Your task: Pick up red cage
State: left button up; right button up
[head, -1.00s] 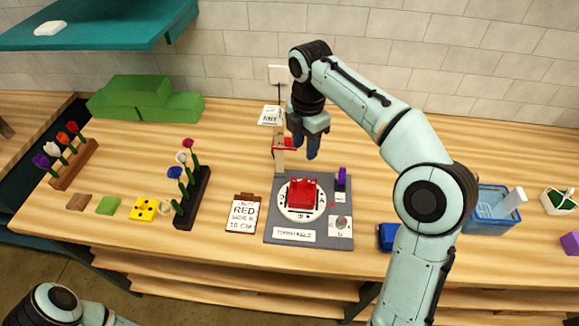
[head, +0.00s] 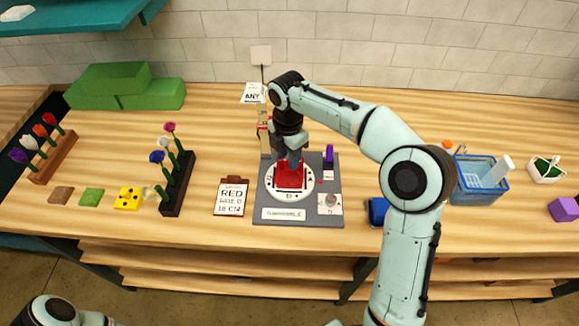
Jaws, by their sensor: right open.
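The red cage (head: 290,180) sits on the white round turntable disc (head: 272,190) of the grey turntable board (head: 262,206). My right gripper (head: 290,163) points down right over the red cage, with its fingers at the cage's upper part. It hides the back of the cage, and I cannot tell whether the fingers touch it. The right gripper is open. My left arm shows only in part at the bottom left, and its gripper is not in view.
Flower racks (head: 177,190) stand further left. A small purple block (head: 329,153) is on the board's back right. A blue basket (head: 478,184) stands at the right. Green blocks (head: 150,95) are at the back left.

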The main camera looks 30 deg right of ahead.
jog(key=shift+s+f, duration=0.1)
jog(key=shift+f, duration=0.3)
grip_shut()
jog(key=shift+r, duration=0.15)
